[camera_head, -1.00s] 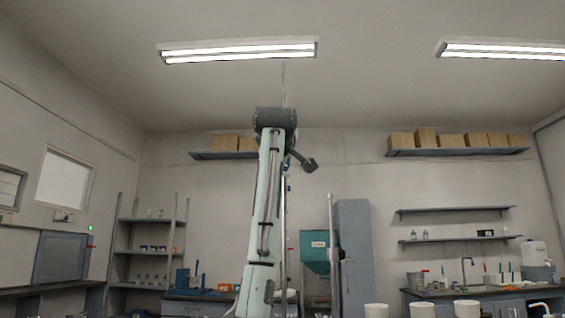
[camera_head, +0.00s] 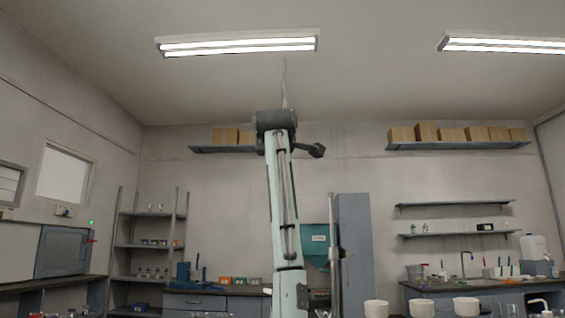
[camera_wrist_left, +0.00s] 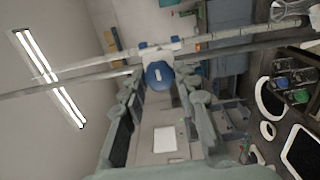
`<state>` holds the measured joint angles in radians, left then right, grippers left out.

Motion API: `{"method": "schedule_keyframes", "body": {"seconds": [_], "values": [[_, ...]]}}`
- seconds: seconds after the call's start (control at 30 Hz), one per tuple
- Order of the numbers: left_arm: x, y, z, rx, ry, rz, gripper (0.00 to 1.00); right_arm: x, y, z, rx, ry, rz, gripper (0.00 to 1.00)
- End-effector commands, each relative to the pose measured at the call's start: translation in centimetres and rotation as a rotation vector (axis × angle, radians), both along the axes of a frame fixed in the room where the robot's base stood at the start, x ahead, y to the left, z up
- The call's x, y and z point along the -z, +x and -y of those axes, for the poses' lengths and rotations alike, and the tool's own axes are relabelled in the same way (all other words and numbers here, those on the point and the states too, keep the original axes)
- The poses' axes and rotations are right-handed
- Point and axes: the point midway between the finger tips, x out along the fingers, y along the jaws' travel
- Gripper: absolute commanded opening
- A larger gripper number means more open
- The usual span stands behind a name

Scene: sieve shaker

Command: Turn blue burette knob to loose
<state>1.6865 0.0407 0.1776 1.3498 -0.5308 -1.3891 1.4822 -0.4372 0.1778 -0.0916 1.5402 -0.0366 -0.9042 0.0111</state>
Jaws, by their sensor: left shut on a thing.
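In the left wrist view, the blue burette knob (camera_wrist_left: 158,75) is between the two fingers of my left gripper (camera_wrist_left: 161,90), which is shut on it. A pale slot or ridge shows on the knob's face. The burette tube (camera_wrist_left: 80,80) runs across that view beside the knob. In the head view, only the thin upper end of the burette or its stand (camera_head: 284,82) shows above my raised left arm. My right gripper is in neither view.
In the head view, a teal hopper (camera_head: 318,245) and a tall grey cabinet (camera_head: 356,250) stand behind my arm to the right. White cups (camera_head: 376,308) line the bottom edge.

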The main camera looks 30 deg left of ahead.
Motion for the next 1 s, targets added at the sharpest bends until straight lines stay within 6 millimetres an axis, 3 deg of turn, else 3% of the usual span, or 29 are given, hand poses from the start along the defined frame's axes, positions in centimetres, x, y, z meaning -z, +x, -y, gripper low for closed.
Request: {"method": "schedule_keyframes", "body": {"seconds": [0.27, 0.3, 0.43, 0.77, 1.0], "values": [[0.3, 0.0, -0.1, -0.002, -0.005, -0.005, 0.01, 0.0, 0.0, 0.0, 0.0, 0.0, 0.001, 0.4], [0.3, 0.0, -0.1, -0.002, -0.005, -0.005, 0.32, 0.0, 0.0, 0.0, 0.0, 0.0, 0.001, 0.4], [0.2, 0.0, -0.1, -0.001, -0.003, -0.004, 0.48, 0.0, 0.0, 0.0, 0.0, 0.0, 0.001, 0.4], [0.1, -0.1, 0.1, 0.0, -0.001, -0.002, 0.49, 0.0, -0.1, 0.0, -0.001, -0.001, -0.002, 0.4], [0.0, -3.0, 1.9, 0.002, 0.0, 0.004, 0.49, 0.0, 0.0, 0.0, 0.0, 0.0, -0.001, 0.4]]}}
